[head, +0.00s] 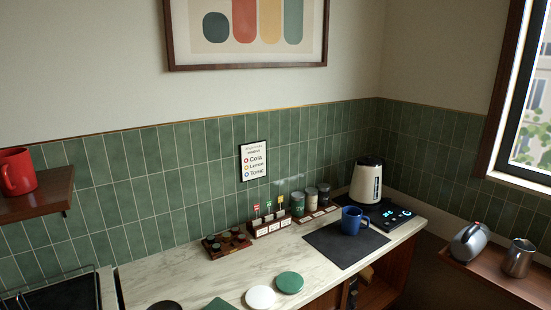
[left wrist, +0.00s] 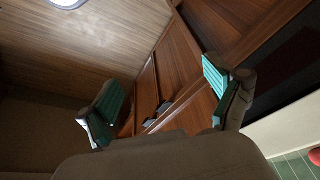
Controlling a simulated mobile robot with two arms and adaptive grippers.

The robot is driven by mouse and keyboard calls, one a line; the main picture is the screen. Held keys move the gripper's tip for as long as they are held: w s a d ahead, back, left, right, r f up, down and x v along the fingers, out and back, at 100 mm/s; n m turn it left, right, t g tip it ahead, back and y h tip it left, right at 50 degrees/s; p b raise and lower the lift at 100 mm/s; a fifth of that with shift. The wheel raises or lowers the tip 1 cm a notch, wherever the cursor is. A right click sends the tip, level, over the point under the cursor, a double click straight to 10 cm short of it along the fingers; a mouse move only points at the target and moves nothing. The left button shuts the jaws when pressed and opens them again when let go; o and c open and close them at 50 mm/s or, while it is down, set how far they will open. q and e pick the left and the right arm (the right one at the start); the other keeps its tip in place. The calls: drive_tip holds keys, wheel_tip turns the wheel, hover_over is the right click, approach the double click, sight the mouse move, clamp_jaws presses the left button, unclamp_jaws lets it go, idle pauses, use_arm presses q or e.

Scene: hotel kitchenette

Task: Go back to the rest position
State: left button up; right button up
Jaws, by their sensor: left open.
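My left gripper (left wrist: 165,88) shows in the left wrist view, with its two teal-padded fingers spread wide apart. Nothing is between the fingers, and they touch nothing that I can see. Behind them are brown wooden cabinet fronts (left wrist: 190,65) with dark handles. Neither gripper shows in the head view. My right gripper is in neither view.
A pale marble counter (head: 205,283) runs along the green tiled wall. A blue mug (head: 352,220) stands on a dark mat (head: 328,243), near a cream kettle (head: 366,180). A red mug (head: 17,172) sits on a wooden shelf (head: 40,200) at left.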

use_arm(q)
wheel_tip(320, 180, down, 15)
drive_tip(key=s, duration=0.1)
drive_tip(key=s+a+f+g+b, duration=0.2)
drive_tip(key=s+a+f, duration=0.1)
drive_tip(key=s+f, duration=1.5)
wheel_tip(320, 180, down, 4)
drive_tip(key=shift+s+f+b, duration=0.25)
drive_tip(key=shift+b, duration=0.1)
